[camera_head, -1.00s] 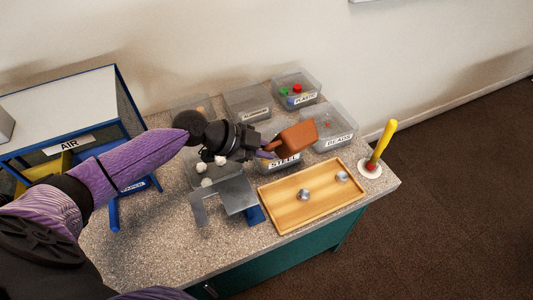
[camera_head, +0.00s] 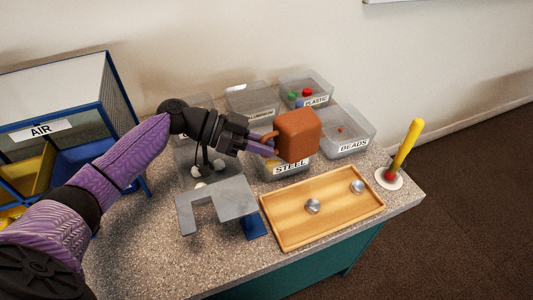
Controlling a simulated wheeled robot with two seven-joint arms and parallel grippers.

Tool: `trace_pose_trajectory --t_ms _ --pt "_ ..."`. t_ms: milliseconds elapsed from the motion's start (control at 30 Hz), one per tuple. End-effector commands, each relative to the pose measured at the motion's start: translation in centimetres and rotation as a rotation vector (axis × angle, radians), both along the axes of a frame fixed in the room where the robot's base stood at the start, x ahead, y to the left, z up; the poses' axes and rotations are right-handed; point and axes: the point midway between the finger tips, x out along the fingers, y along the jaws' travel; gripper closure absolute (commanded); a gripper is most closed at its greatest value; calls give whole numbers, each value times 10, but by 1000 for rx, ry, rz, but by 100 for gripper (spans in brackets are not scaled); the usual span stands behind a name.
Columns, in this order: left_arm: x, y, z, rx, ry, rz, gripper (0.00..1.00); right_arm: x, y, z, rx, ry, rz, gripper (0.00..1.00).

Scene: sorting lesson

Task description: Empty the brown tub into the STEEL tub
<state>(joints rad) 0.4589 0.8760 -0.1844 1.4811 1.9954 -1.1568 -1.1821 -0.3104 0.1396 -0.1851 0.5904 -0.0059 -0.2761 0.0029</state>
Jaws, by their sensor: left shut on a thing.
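The brown tub (camera_head: 298,136) is held in the air over the STEEL tub (camera_head: 291,169), hiding much of its inside. My left gripper (camera_head: 266,146) is shut on the brown tub at its left side, by what looks like its handle. The brown tub looks tilted, with its outer faces toward me, so I cannot see its opening or what is in it. Something yellowish shows in the left part of the STEEL tub. My right gripper is not in view.
A wooden tray (camera_head: 331,206) with two metal discs stands in front. Clear tubs marked BEADS (camera_head: 348,143), PLASTIC (camera_head: 312,101) and ALUMINIUM (camera_head: 258,117) stand behind. A grey stand (camera_head: 232,197) is front left. A yellow-handled tool (camera_head: 408,143) stands upright at right. A blue-framed rack (camera_head: 60,120) is at left.

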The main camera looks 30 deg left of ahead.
Motion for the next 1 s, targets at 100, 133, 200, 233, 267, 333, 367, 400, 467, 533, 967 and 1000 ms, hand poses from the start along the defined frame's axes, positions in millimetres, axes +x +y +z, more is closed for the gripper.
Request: trace_pose_trajectory --t_ms 100,133,200,233,267,333,367,400,467,533,967,1000 --pt "3 4 -6 -76 41 2 100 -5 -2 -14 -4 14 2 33" --pt "3 5 -7 -94 51 0 100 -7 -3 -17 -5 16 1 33" --pt "5 8 -7 -142 78 2 100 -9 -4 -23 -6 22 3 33" --pt "5 9 -7 -163 87 1 100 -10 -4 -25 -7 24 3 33" --pt "6 10 -8 -186 100 1 100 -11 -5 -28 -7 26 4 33" --pt "7 12 -8 -236 126 1 100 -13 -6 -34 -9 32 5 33" --pt "8 14 -8 -258 137 2 100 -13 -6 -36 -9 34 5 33" --pt "9 15 -9 -288 154 1 100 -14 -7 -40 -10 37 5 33" --pt "10 18 -8 -335 177 1 100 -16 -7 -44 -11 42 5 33" --pt "12 20 -9 -387 206 1 100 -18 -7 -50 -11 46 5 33" --pt "15 28 -4 -526 278 -1 100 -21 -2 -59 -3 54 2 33" --pt "15 28 -4 -526 278 -1 100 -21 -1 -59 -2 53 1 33"
